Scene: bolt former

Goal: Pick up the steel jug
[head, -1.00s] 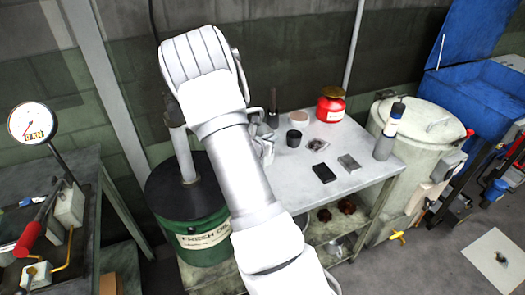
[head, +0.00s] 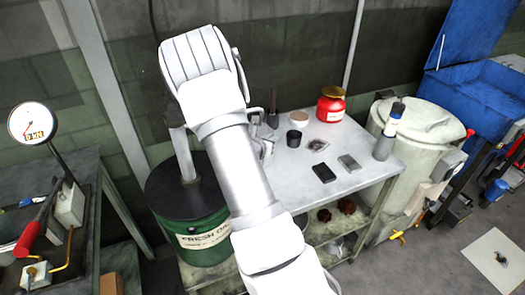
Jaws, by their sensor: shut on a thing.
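My arm (head: 243,165) rises from the bottom of the head view and bends over at its wrist end (head: 203,68), in front of the back wall. My gripper is hidden behind my arm, so its fingers and anything between them do not show. A small pale metallic shape (head: 266,149) peeks out at the arm's right edge, over the left part of the grey bench (head: 352,178). I cannot tell whether it is the steel jug or part of my gripper. No whole steel jug can be made out.
A pressure gauge (head: 32,122) is at far left.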

